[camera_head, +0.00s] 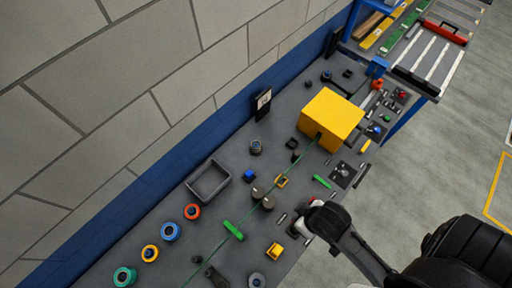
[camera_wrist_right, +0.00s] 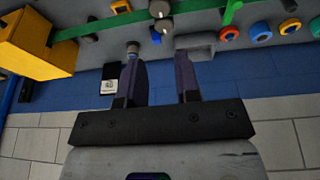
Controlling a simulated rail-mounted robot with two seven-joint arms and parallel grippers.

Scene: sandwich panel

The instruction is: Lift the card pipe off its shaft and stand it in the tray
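I cannot pick out the card pipe for certain. A short grey-brown cylinder (camera_head: 255,147) stands upright at the back of the bench; it seems to be the one by the left finger in the right wrist view (camera_wrist_right: 132,49). Two round grey-brown pieces (camera_head: 268,202) sit by the green strip mid-bench. The shallow grey tray (camera_head: 190,185) is empty near the wall, and shows in the wrist view (camera_wrist_right: 196,40). My left gripper is out of view.
A large yellow box (camera_head: 329,113) stands at the bench's far end, with a black card holder (camera_head: 263,104) by the wall. Several coloured rings, including a blue one (camera_head: 170,231), lie at lower left. A yellow block (camera_head: 275,252) and small parts lie near the front.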

